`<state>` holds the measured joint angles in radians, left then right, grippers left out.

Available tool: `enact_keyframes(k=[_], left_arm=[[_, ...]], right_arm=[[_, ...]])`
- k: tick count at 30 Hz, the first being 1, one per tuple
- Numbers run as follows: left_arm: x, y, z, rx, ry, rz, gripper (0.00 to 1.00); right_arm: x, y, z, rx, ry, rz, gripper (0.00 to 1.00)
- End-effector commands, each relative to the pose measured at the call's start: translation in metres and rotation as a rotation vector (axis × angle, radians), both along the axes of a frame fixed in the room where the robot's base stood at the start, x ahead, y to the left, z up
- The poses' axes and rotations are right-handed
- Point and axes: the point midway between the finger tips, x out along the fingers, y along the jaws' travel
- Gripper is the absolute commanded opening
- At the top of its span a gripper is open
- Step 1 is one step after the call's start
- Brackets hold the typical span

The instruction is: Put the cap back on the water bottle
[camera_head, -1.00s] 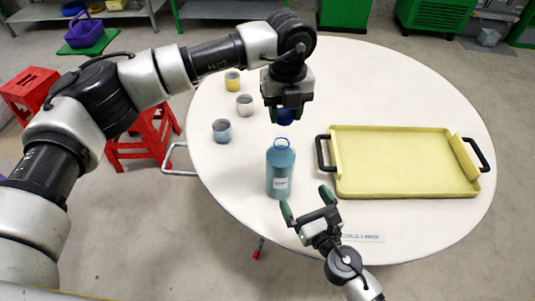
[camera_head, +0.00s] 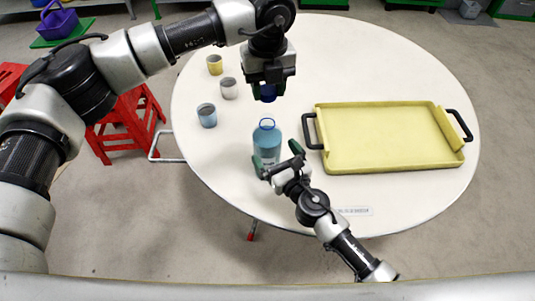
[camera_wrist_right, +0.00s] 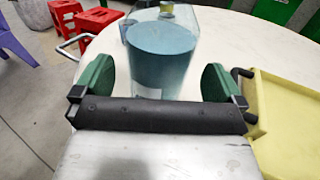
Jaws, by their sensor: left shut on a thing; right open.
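The teal water bottle (camera_head: 267,139) stands upright on the round white table, its blue-rimmed mouth open. My left gripper (camera_head: 267,96) is shut on the dark blue cap (camera_head: 268,91) and holds it above the bottle's mouth, apart from it. My right gripper (camera_head: 276,160) is open, low in front of the bottle. In the right wrist view the bottle (camera_wrist_right: 162,58) stands between and beyond the two green fingertips of the right gripper (camera_wrist_right: 160,84). The fingers partly hide the bottle's lower part in the head view.
A yellow tray (camera_head: 390,165) with black handles lies to the right of the bottle. A yellow cup (camera_head: 215,66), a grey cup (camera_head: 228,90) and a blue cup (camera_head: 207,117) stand to the left. Red stools (camera_head: 128,122) stand beside the table (camera_head: 370,55), whose back part is clear.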

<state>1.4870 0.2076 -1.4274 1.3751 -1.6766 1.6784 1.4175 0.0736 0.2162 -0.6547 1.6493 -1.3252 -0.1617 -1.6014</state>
Motion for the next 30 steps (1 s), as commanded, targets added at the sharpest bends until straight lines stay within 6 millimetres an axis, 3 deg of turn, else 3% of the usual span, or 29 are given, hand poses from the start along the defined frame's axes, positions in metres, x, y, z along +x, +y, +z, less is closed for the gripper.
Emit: enact_keyframes(k=[3, 9, 21, 30], left_arm=[[0.0, 0.0, 0.0, 0.0, 0.0, 0.0, 0.19], [0.0, 0.0, 0.0, 0.0, 0.0, 0.0, 0.19], [0.0, 0.0, 0.0, 0.0, 0.0, 0.0, 0.19], [0.0, 0.0, 0.0, 0.0, 0.0, 0.0, 0.19]], right_arm=[[0.018, 0.01, 0.001, 0.0, -0.001, 0.0, 1.0], [0.036, 0.019, 0.001, 0.001, 0.0, 0.0, 1.0], [0.039, 0.022, 0.0, 0.001, 0.0, 0.001, 0.98], [0.039, 0.021, 0.0, 0.001, 0.0, 0.001, 0.53]])
